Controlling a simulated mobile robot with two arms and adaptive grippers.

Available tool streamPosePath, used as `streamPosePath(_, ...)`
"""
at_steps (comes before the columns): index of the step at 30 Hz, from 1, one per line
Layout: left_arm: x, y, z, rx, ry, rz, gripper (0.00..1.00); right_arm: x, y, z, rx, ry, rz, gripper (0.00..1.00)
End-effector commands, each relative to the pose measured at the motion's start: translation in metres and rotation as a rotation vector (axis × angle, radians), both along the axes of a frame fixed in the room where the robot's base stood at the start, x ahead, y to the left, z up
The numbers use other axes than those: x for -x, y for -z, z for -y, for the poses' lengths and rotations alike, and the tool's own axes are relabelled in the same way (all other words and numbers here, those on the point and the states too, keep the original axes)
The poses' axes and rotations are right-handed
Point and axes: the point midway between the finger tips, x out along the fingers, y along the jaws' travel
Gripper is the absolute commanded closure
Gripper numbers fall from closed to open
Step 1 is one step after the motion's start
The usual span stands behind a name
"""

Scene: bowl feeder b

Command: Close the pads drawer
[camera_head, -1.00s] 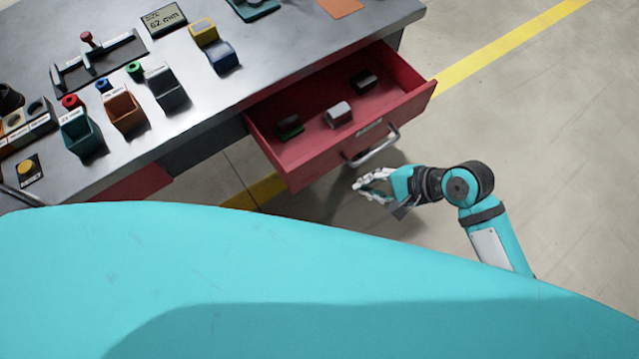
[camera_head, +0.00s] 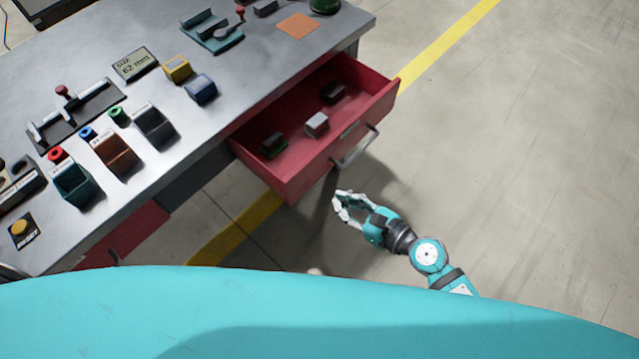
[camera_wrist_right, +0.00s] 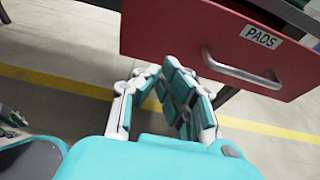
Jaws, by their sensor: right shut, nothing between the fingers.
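The red pads drawer (camera_head: 300,178) stands pulled out from under the grey workbench, with three small pads lying inside: a green-edged dark one (camera_head: 273,146), a light grey one (camera_head: 317,124) and a dark one (camera_head: 333,93). Its metal handle (camera_head: 355,148) is on the front face. In the right wrist view the front (camera_wrist_right: 170,35) carries a PADS label (camera_wrist_right: 262,37) and the handle (camera_wrist_right: 240,72). My right gripper (camera_head: 340,200) is shut and empty, just in front of and below the drawer front, apart from the handle. My left gripper is not in view.
The workbench top (camera_head: 240,110) holds coloured bins, a size display (camera_head: 135,64) and small fixtures. Another red drawer front (camera_head: 125,238) sits flush at the left. The floor right of the drawer is clear, with a yellow line (camera_head: 440,50).

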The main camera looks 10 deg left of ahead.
Motion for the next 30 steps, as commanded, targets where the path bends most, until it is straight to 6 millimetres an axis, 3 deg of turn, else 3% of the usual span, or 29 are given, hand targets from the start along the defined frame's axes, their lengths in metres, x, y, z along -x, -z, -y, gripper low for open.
streamPosePath(6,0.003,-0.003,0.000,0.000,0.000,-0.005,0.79,-0.026,0.008,-0.035,0.000,-0.001,0.003,1.00)
streamPosePath(12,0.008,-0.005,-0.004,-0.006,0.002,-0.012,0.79,-0.039,0.009,-0.053,0.002,-0.001,0.002,1.00)
streamPosePath(30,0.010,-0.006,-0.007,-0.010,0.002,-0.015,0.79,-0.045,0.010,-0.061,0.002,-0.001,0.002,1.00)
